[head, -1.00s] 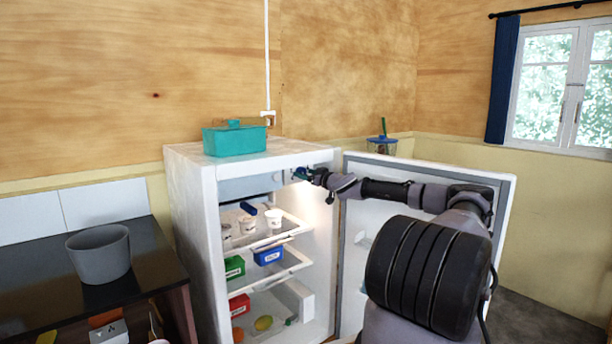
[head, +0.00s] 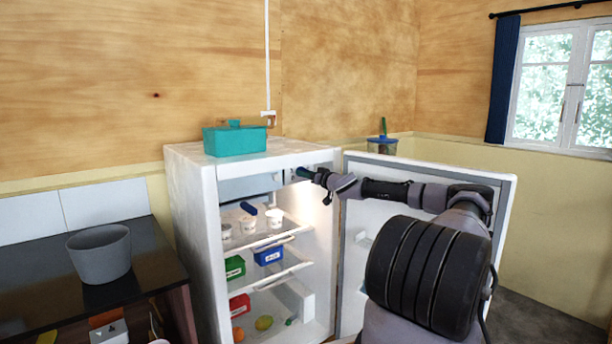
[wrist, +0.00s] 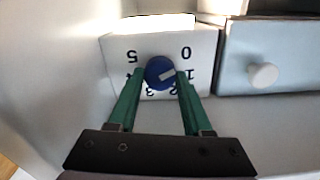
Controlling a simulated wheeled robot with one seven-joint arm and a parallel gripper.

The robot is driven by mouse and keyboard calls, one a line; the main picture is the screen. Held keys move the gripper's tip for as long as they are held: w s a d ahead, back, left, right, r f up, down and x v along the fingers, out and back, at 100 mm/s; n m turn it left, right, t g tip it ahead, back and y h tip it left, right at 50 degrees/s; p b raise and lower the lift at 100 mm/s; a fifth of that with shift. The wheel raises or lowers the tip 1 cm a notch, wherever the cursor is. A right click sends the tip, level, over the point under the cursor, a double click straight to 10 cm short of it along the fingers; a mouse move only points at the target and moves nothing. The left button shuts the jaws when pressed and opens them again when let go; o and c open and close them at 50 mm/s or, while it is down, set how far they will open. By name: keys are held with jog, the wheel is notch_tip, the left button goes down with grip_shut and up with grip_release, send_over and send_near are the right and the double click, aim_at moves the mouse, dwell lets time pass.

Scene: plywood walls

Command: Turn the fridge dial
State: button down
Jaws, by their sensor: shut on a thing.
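The fridge dial (wrist: 160,73) is a round blue knob with a pale pointer mark, set on a white panel with numbers around it. In the wrist view the pointer lies toward the right, near the 1. My gripper (wrist: 161,82) has its two green fingers shut on the dial, one on each side. In the head view my gripper (head: 306,173) reaches into the upper right of the open fridge (head: 197,215), and the dial is too small and hidden to make out there.
The fridge door (head: 352,258) stands open to the right, behind my arm. A white drawer front with a round knob (wrist: 263,75) is right of the dial. Shelves below hold cups (head: 247,224), a green box (head: 234,267), a blue box (head: 268,255) and a red box (head: 239,306).

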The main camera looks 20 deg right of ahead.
jog(key=shift+f+m, duration=0.1)
jog(key=shift+m, duration=8.9)
jog(key=shift+c, duration=1.6)
grip_release()
jog(key=v, duration=1)
jog(key=shift+s+d, duration=0.15)
jog(key=shift+s, duration=0.25)
